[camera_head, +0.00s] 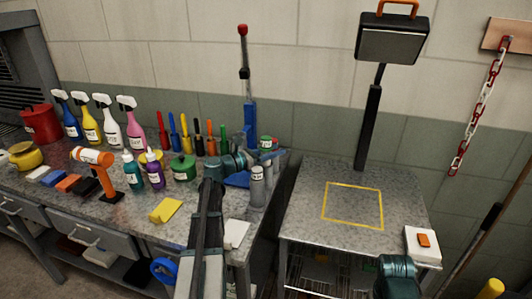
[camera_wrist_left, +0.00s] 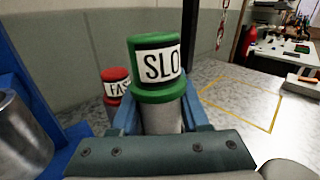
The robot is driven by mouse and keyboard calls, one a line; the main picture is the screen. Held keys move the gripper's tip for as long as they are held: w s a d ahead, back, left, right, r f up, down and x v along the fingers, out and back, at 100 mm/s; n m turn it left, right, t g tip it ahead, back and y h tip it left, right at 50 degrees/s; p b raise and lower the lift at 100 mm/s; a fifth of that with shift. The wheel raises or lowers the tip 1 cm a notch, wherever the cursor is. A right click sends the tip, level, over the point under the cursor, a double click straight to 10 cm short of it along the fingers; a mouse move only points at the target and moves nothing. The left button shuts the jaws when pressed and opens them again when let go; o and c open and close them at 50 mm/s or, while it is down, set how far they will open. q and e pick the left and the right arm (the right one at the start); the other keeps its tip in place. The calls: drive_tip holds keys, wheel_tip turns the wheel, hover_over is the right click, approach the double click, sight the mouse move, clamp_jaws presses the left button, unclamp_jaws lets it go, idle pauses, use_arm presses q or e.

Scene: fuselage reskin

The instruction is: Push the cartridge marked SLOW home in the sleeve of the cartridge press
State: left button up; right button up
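The cartridge marked SLOW (camera_wrist_left: 160,66) has a green cap, a white label and a grey body, and stands upright in the left wrist view. Its green cap also shows in the head view (camera_head: 266,142). My left gripper (camera_wrist_left: 163,118) has its blue fingers closed on both sides of the grey body; the head view shows this gripper (camera_head: 266,156) beside the press. The blue cartridge press (camera_head: 250,120) has a tall lever with a red knob.
A red-capped cartridge marked FAST (camera_wrist_left: 117,86) stands behind. Grey labelled cylinders (camera_head: 257,187) stand at the bench's right edge. Bottles and tools crowd the bench to the left. The side table (camera_head: 310,235) with a yellow square outline is mostly clear.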

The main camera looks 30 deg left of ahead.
use_arm(q)
clamp_jaws()
wheel_tip(320, 180, up, 10)
drive_tip(key=p, duration=1)
drive_tip(key=shift+r, duration=0.15)
use_arm(e)
wheel_tip(320, 180, up, 10)
drive_tip(key=shift+r, duration=0.15)
